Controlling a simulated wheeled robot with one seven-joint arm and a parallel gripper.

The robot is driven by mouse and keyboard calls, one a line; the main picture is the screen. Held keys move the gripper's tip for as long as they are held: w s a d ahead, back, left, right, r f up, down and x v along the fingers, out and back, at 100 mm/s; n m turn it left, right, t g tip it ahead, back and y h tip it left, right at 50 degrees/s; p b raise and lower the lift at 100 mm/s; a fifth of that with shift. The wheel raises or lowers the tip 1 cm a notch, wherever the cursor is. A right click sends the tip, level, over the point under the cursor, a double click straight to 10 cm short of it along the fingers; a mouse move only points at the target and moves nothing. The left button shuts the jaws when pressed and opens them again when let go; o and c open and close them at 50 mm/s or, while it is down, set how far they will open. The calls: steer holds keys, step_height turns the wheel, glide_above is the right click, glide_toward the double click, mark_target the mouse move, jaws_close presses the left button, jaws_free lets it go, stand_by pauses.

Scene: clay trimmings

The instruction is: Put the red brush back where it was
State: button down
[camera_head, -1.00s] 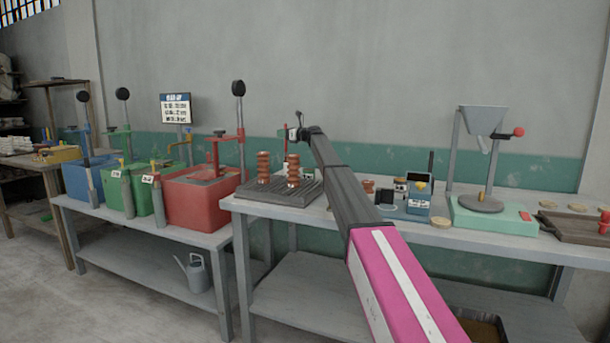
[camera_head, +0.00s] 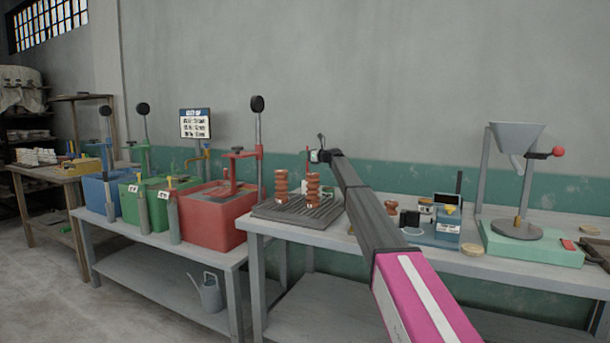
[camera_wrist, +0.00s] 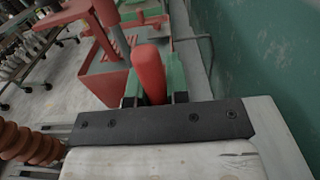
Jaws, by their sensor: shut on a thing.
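The red brush shows its thick red handle (camera_wrist: 149,72) in the wrist view, standing up between the jaws of my gripper (camera_wrist: 156,98). In the head view my gripper (camera_head: 317,157) is above the grey ribbed rack, and a thin red upright piece of the brush (camera_head: 308,158) shows at its left. My gripper is shut on the brush. The bristles are hidden in the wrist view and too small to make out in the head view.
Two stacks of brown ribbed pieces (camera_head: 281,187) stand on the ribbed rack (camera_head: 270,211), close below my gripper. Left are a red bin (camera_head: 214,222), green bin (camera_head: 128,206) and blue bin (camera_head: 96,198) with tall posts. Right are a blue device (camera_head: 447,231) and a funnel stand (camera_head: 516,137).

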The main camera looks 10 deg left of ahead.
step_height(320, 180, down, 6)
stand_by(0.4)
steer(key=shift+f, duration=0.3)
steer(key=c, duration=1.1)
jaws_free()
steer(key=v, duration=1)
steer(key=shift+s+d+f, duration=0.15)
steer(key=shift+s+d, duration=0.05)
steer(key=shift+d, duration=0.15)
